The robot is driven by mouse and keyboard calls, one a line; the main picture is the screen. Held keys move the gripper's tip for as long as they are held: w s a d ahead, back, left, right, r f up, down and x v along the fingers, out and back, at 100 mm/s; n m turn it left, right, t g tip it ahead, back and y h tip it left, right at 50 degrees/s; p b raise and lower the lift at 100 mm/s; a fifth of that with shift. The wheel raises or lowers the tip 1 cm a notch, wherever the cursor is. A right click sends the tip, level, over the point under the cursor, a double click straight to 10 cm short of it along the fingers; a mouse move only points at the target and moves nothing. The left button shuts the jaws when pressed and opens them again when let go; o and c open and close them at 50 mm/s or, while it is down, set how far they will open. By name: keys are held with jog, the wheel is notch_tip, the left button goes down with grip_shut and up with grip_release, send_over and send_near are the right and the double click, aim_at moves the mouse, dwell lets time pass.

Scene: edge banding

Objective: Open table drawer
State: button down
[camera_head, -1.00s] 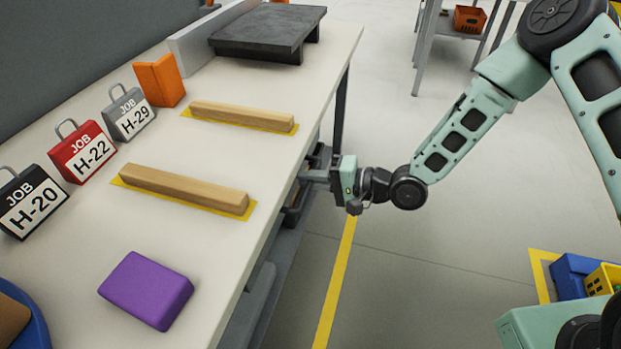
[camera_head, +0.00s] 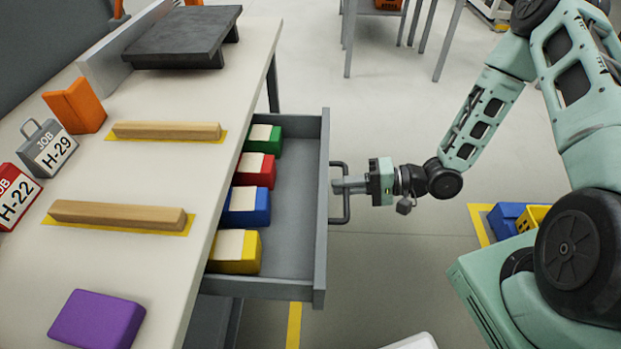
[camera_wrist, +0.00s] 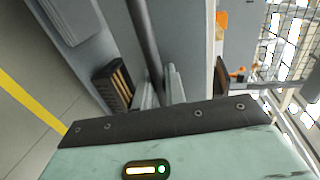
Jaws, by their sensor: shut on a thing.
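The grey table drawer (camera_head: 300,225) is pulled out from under the right side of the table top (camera_head: 225,110) in the head view. Its dark bar handle (camera_head: 346,210) is on its front panel, to the right. My gripper (camera_head: 340,186) is shut on the handle from the right, outside the drawer. In the wrist view the fingers (camera_wrist: 162,92) close around the dark handle bar (camera_wrist: 145,40), though the exact contact is partly hidden. Inside the drawer lie a green block (camera_head: 265,137), a red block (camera_head: 254,170), a blue block (camera_head: 247,207) and a yellow block (camera_head: 236,252), each with a pale top.
On the table are wooden strips (camera_head: 120,215) on yellow mats, a purple block (camera_head: 97,320), an orange block (camera_head: 76,105), job tags (camera_head: 47,147) and a dark raised plate (camera_head: 185,38). Blue and yellow bins (camera_head: 507,219) stand on the floor at right. Floor beyond the drawer is clear.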

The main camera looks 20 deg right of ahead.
jog(key=f+p+v, duration=0.2)
jog(key=f+v, duration=0.1)
jog(key=v, duration=1.1)
jog(key=shift+d, duration=0.45)
jog(key=shift+s, duration=0.1)
jog(key=c, duration=1.5)
grip_release()
jog(key=shift+c, duration=0.2)
jog(key=b+v, duration=0.1)
jog(key=v, duration=1.6)
jog(key=shift+d, duration=0.2)
